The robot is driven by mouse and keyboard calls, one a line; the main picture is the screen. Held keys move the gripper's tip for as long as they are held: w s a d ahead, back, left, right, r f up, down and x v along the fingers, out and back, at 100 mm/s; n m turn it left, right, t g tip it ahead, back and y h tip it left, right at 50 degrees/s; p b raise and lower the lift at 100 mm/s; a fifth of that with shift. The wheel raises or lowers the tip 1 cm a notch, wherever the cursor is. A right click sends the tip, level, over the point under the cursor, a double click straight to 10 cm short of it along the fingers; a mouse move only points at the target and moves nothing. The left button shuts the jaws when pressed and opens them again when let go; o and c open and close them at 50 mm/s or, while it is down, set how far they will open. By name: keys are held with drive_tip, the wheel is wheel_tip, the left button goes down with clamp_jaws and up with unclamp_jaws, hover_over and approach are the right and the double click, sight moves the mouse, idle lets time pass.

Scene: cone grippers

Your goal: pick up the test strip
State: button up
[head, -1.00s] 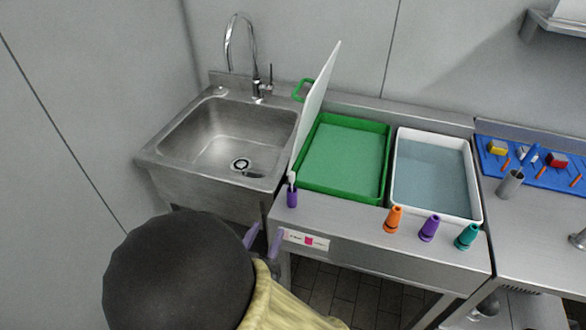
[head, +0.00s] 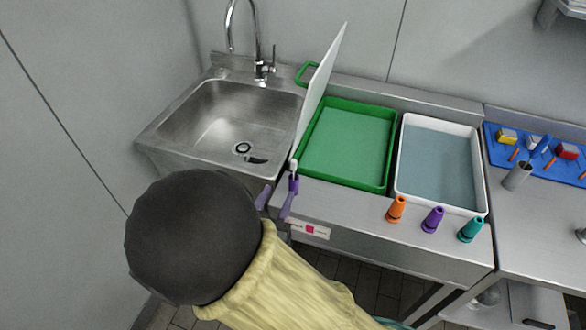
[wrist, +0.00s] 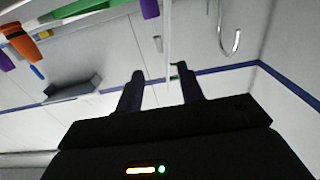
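Nothing in view is plainly a test strip. A slim purple holder with a white top (head: 293,182) stands upright at the counter's front left corner. A white label with a pink square (head: 309,229) is on the counter's front face, just right of my gripper. My gripper (head: 276,201) has two purple fingers spread apart with nothing seen between them, close to the holder and left of the label. In the wrist view my gripper (wrist: 158,82) is open, with a thin white vertical edge showing beyond the fingers. Whether it touches them cannot be told.
A tall white panel (head: 322,85) stands between the sink (head: 170,135) and a green tray (head: 389,165). A white tray (head: 484,185) of liquid is to its right. Orange (head: 396,209), purple (head: 432,219) and teal (head: 470,229) cones line the front edge.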

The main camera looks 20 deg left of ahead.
sight(293, 167)
drive_tip(key=w, duration=0.7)
drive_tip(key=shift+w+d+p, duration=0.3)
drive_tip(key=shift+d+p, duration=0.05)
drive_tip(key=shift+p, duration=0.05)
drive_tip(key=shift+w, duration=0.3)
drive_tip(key=w, duration=0.3)
drive_tip(key=w+p, duration=0.1)
drive_tip(key=w, duration=0.1)
drive_tip(key=shift+w+d+f, duration=0.1)
drive_tip(key=shift+d+f, duration=0.1)
drive_tip(key=shift+f, duration=0.1)
drive_tip(key=shift+c, duration=0.2)
clamp_jaws()
